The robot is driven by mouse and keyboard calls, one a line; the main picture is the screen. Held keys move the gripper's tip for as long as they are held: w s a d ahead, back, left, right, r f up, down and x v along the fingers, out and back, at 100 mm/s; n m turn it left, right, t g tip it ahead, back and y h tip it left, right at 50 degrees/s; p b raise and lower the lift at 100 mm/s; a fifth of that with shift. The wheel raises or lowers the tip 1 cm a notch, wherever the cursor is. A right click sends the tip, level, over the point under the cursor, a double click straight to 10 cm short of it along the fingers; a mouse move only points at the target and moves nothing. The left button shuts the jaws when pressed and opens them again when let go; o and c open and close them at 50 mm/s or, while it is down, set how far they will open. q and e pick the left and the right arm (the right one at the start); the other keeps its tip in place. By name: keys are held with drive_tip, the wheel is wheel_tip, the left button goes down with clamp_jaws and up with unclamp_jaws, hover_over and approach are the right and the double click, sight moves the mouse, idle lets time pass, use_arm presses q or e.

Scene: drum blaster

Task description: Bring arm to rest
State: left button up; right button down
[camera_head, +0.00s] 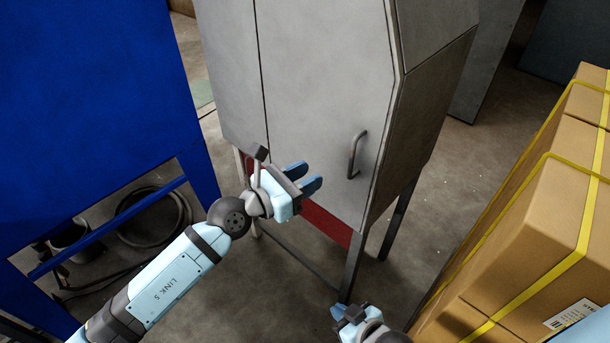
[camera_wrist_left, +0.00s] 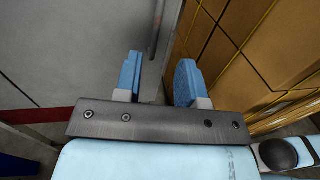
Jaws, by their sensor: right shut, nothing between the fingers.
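My left gripper (camera_head: 308,178) is open, with its two blue fingers apart and nothing between them. It is in front of the grey cabinet (camera_head: 320,90), to the left of and slightly below the cabinet's door handle (camera_head: 355,155). In the left wrist view the open fingers (camera_wrist_left: 157,80) show with a gap between them, and the handle (camera_wrist_left: 157,30) appears beyond them. My right gripper (camera_head: 350,312) is low in the head view, near the bottom edge, with its fingers together and nothing held. The cabinet door looks closed.
Stacked cardboard boxes (camera_head: 530,230) with yellow straps fill the right side, close to my right gripper. Bare concrete floor (camera_head: 440,195) lies between the grey cabinet and the boxes.

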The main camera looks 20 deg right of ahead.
use_arm(q)
drive_tip(key=s+a+f+n+t+y+p, duration=0.1)
drive_tip(key=a+n+t+y+p, duration=0.2)
drive_tip(key=a+n+t, duration=0.75)
drive_tip(key=a+f+n+y+p, duration=0.25)
drive_tip(key=a+n, duration=0.35)
drive_tip(key=n, duration=1.1)
drive_tip(key=s+a+f+n+g+y+p, duration=0.2)
drive_tip(key=s+a+f+n+y, duration=0.2)
drive_tip(key=s+a+f+n, duration=0.2)
drive_tip(key=s+a+f+n+g+y+p, duration=0.2)
drive_tip(key=s+a+f+n, duration=0.5)
drive_tip(key=s+a+n, duration=0.4)
drive_tip(key=a+n+y+p, duration=0.1)
drive_tip(key=a+n+y, duration=0.1)
drive_tip(key=a+n, duration=0.1)
drive_tip(key=shift+s+a+n+y, duration=0.3)
drive_tip(key=shift+a+n+y, duration=0.05)
drive_tip(key=shift+a, duration=0.25)
